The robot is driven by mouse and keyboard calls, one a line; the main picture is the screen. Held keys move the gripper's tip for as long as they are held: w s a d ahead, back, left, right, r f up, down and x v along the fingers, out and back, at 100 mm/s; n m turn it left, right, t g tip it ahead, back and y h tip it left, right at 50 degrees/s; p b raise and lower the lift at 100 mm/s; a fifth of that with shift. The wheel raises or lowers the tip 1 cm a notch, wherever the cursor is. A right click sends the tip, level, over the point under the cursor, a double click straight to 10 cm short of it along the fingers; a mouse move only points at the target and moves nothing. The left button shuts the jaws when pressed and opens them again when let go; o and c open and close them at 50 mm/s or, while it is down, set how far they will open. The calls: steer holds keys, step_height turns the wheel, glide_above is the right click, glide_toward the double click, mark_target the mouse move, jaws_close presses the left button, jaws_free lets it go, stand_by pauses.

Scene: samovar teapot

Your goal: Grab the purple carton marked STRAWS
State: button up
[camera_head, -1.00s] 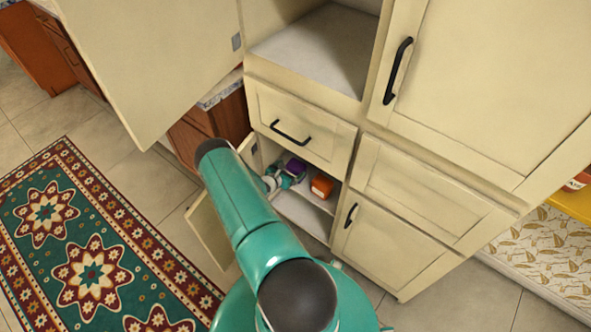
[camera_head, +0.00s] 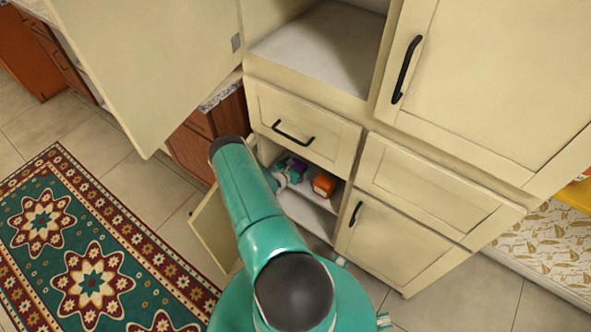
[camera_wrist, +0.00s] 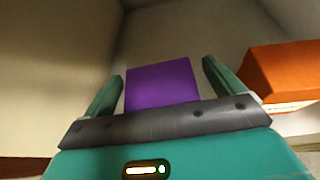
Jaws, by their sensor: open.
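The purple carton (camera_wrist: 162,84) stands between the two fingers of my gripper (camera_wrist: 160,88) in the wrist view. The fingers are open, one on each side of it, with a small gap on the right; whether the left finger touches it I cannot tell. Its lower part is hidden behind the gripper's palm, and no lettering shows. In the head view a small piece of the purple carton (camera_head: 299,165) shows inside the open lower cabinet, and my gripper (camera_head: 283,174) is reaching in there, mostly hidden by my arm.
An orange box (camera_head: 325,184) sits on the same shelf (camera_head: 306,211), just right of my gripper; it also shows in the wrist view (camera_wrist: 284,72). The cabinet's open door (camera_head: 213,230) is on the left. A closed drawer (camera_head: 302,126) is directly above.

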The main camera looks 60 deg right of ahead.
steer(key=shift+w+d+f, duration=0.1)
steer(key=shift+w+f, duration=0.05)
steer(key=shift+w, duration=0.05)
steer(key=shift+s+r, duration=0.2)
steer(key=shift+c, duration=0.4)
steer(key=shift+w+f, duration=0.1)
steer(key=shift+f, duration=0.05)
steer(key=c, duration=1.1)
steer(key=shift+r, duration=0.2)
